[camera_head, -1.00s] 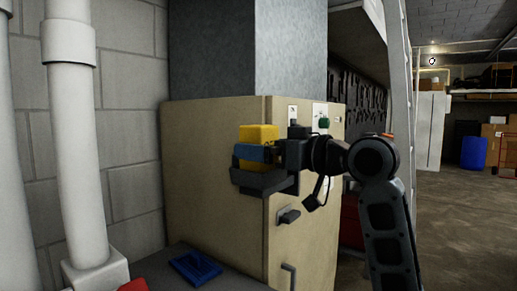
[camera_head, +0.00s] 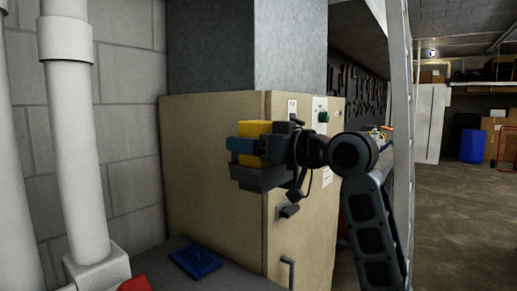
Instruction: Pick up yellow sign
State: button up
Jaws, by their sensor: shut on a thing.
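The yellow sign (camera_head: 254,129) is a small yellow block-like shape in the head view, held up in front of the beige cabinet. My gripper (camera_head: 247,150) is shut on it, with a blue part across the front of the yellow and a dark grey part below. The gripper hides the middle and lower portion of the sign. My arm reaches in from the right.
The beige cabinet (camera_head: 210,190) with a handle stands behind my gripper. A dark surface with a blue object (camera_head: 195,263) and a red item (camera_head: 134,284) lies below. White pipes (camera_head: 75,150) stand at left, a ladder (camera_head: 401,110) at right. Open floor (camera_head: 450,215) lies at far right.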

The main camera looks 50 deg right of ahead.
jog(key=shift+c, duration=0.9)
